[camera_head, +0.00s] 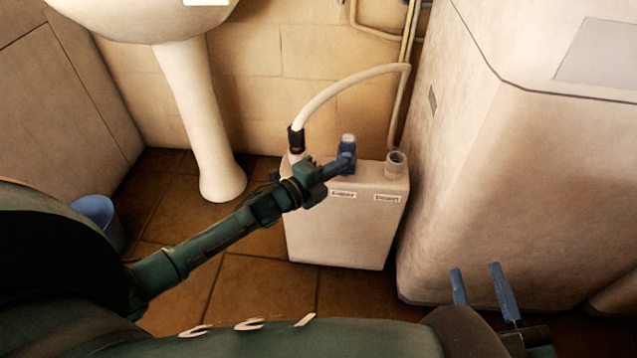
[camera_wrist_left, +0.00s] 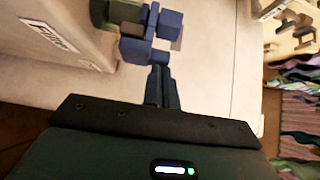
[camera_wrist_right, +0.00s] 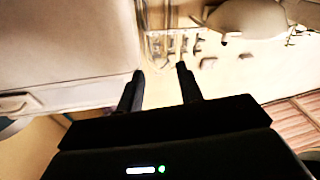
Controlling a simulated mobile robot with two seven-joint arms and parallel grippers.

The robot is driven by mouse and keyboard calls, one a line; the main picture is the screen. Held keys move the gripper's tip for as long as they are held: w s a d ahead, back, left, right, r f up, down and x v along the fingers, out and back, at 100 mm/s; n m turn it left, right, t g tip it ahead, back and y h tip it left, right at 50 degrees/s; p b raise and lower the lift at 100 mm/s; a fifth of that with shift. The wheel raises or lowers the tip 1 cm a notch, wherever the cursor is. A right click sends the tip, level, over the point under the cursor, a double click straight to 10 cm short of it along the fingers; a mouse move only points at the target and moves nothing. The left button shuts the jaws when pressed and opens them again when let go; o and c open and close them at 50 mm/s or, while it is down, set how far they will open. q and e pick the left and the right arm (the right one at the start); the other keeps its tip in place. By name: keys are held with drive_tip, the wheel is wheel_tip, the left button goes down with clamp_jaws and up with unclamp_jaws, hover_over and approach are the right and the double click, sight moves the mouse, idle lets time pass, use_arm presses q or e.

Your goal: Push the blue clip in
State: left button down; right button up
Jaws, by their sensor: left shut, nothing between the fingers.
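My right gripper (camera_head: 477,268) is open and empty, away from the box, at the lower right.
A large white cabinet (camera_head: 500,170) stands close right. A basin pedestal (camera_head: 205,120) and blue bucket (camera_head: 97,213) are left.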

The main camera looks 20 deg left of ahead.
use_arm(q)
drive_tip(key=p+v, duration=0.2)
drive_tip(key=v, duration=1.1)
drive_tip(key=shift+p, duration=0.4)
use_arm(e)
drive_tip(key=shift+w+d+f+m+g+h, duration=0.15)
drive_tip(key=shift+d+m+g+h, duration=0.15)
drive_tip(key=shift+h, duration=0.2)
drive_tip(key=shift+w+d+f+m+g+h, duration=0.15)
drive_tip(key=shift+d+m+g+h, duration=0.15)
drive_tip(key=shift+h, duration=0.2)
use_arm(q)
drive_tip(key=shift+d+r, duration=0.1)
use_arm(e)
drive_tip(key=shift+s+r, duration=0.1)
